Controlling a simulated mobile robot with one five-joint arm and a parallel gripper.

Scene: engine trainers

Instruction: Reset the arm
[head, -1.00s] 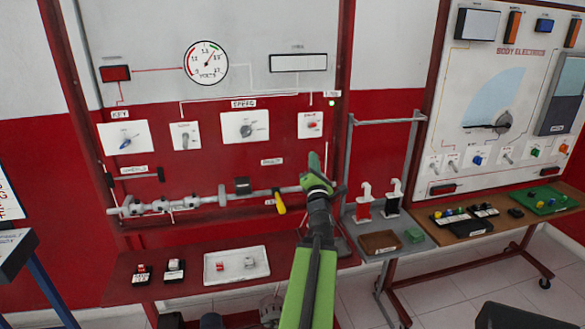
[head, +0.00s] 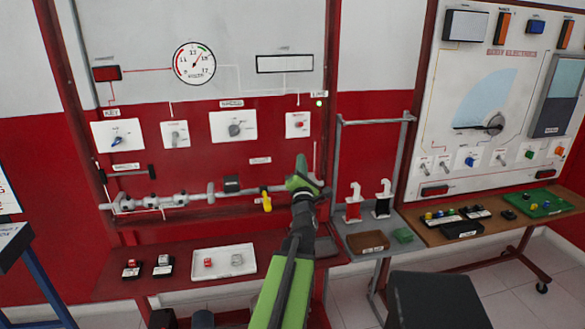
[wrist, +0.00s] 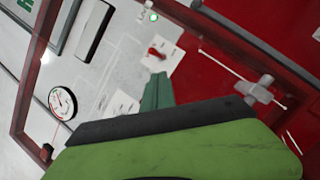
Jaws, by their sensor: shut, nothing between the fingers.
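My gripper (head: 301,165) is the green end of my arm, raised in front of the right side of the red and white engine trainer board (head: 285,225). Its fingers are shut with nothing between them and point upward. In the head view it stands below the switch plate with a red switch (head: 298,125). In the wrist view the closed green fingertips (wrist: 157,92) show in front of the board, below the red switch (wrist: 156,53). The gripper overlaps the right end of the grey rod (head: 180,199) in the picture; I cannot tell whether they touch.
A yellow handle (head: 267,201) hangs from the rod left of my gripper. Below is a red shelf with a white tray (head: 224,273). To the right stand a grey rack with a brown tray (head: 368,249) and the body electrics board (head: 500,55). A dark box (head: 437,300) is at front right.

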